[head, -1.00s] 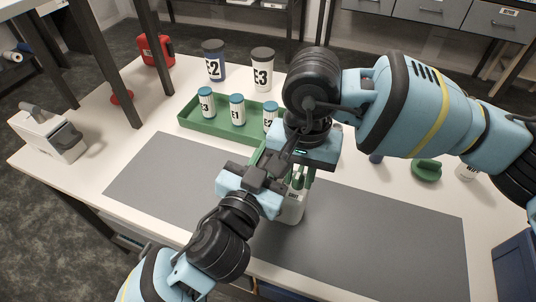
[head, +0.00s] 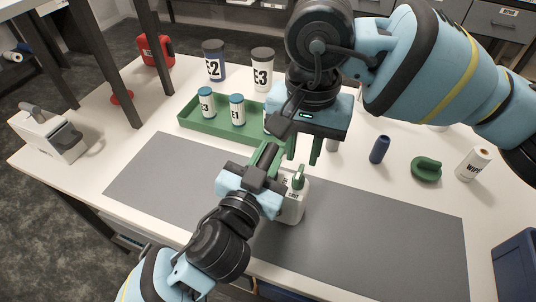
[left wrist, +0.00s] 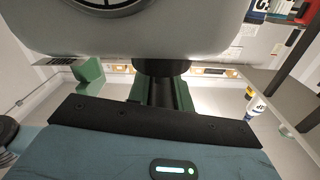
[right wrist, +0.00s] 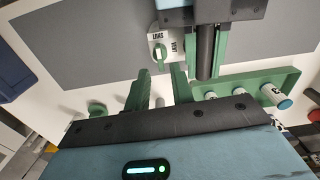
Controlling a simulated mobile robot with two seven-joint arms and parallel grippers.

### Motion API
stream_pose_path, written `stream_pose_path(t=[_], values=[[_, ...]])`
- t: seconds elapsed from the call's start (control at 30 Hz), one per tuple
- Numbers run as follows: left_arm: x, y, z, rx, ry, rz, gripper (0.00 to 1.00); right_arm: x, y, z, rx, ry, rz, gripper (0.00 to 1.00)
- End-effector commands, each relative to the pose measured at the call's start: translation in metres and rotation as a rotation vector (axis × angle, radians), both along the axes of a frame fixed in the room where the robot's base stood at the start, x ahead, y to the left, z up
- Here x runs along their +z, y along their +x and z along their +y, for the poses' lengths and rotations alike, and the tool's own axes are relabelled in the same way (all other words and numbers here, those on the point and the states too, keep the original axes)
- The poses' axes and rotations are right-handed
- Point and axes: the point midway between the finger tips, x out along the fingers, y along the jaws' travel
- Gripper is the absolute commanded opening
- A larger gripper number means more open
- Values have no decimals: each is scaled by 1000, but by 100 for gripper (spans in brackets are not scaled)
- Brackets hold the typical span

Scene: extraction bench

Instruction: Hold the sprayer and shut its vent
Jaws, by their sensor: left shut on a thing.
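The sprayer (head: 292,208) stands on the grey mat (head: 370,235), its white top marked with small lettering. Its green vent lever (head: 298,178) is on top; in the right wrist view the lever (right wrist: 158,52) lies beside the label that seems to read SHUT upside down, with VENT lettering to its right. My left gripper (head: 268,158) is shut on the sprayer at its back-left side; the white body fills the top of the left wrist view (left wrist: 140,35), the grip point partly hidden. My right gripper (head: 304,150) is open and empty, above and behind the sprayer, its green fingers apart.
A green tray (head: 205,130) with small bottles is behind left, partly hidden by my right arm. A blue cylinder (head: 379,150), a green object (head: 426,170) and a wipes roll (head: 472,164) stand right.

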Motion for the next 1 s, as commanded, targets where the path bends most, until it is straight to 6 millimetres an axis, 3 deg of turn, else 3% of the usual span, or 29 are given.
stream_pose_path(t=[0.23,0.27,0.43,0.77,1.0], values=[[0,0,0,0,0,0,0,1,0,0,0,0,0,24],[0,0,0,0,0,0,25,1,0,0,0,0,0,24],[0,0,0,0,0,0,47,1,0,0,0,0,0,24],[0,-2,1,0,-1,0,47,1,0,0,1,0,0,24],[-1,-29,10,-1,-2,3,47,1,0,0,1,0,0,24]])
